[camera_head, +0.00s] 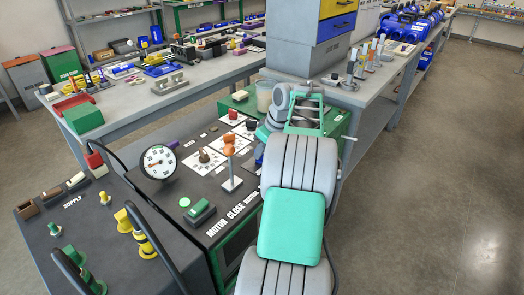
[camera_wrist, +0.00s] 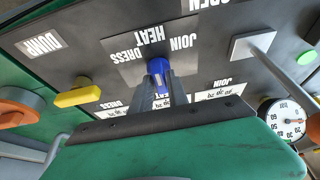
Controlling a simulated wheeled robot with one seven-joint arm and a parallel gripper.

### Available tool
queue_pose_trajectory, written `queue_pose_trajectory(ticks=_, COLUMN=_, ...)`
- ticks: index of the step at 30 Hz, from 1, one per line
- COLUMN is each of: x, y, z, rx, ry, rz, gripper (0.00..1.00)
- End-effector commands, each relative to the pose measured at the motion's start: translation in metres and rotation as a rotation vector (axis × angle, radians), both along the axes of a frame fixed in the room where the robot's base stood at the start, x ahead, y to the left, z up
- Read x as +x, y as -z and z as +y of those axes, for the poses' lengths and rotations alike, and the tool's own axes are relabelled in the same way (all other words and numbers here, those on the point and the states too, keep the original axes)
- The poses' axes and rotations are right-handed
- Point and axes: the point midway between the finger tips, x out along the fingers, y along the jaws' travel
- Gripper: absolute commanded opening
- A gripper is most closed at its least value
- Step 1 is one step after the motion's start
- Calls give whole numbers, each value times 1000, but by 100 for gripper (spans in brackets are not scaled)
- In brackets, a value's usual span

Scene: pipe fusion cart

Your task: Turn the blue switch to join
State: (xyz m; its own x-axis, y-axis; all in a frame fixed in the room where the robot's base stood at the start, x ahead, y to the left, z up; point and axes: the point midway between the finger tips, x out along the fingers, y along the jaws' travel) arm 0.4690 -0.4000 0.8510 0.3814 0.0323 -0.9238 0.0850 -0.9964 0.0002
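The blue switch (camera_wrist: 158,68) shows in the wrist view on a dark plate with the words DRESS, HEAT and JOIN, seen upside down. My gripper's two grey fingers (camera_wrist: 163,92) reach to the switch and flank it closely on both sides. I cannot tell whether they press on it or leave a small gap. The JOIN label (camera_wrist: 182,43) is just beyond the switch, to its upper right. In the head view my arm covers my gripper, and only a small blue bit (camera_head: 259,155) shows beside it.
Near the switch are a yellow knob (camera_wrist: 77,97), an orange knob (camera_wrist: 17,107), a lever on a pale square base (camera_wrist: 252,44) and a round gauge (camera_wrist: 284,119). In the head view an orange-topped lever (camera_head: 230,162) stands left of my arm. Open floor lies right.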

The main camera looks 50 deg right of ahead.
Motion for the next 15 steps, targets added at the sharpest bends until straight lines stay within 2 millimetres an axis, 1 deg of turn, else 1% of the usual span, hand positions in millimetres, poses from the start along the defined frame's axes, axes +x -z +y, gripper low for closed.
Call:
queue_pose_trajectory(ticks=1, x=0, y=0, z=0, rx=0, ry=0, rz=0, gripper=15)
queue_pose_trajectory(ticks=6, x=0, y=0, z=0, rx=0, ry=0, rz=0, gripper=1)
queue_pose_trajectory(ticks=7, x=0, y=0, z=0, rx=0, ry=0, rz=0, gripper=0)
queue_pose_trajectory(ticks=15, x=0, y=0, z=0, rx=0, ry=0, rz=0, gripper=0)
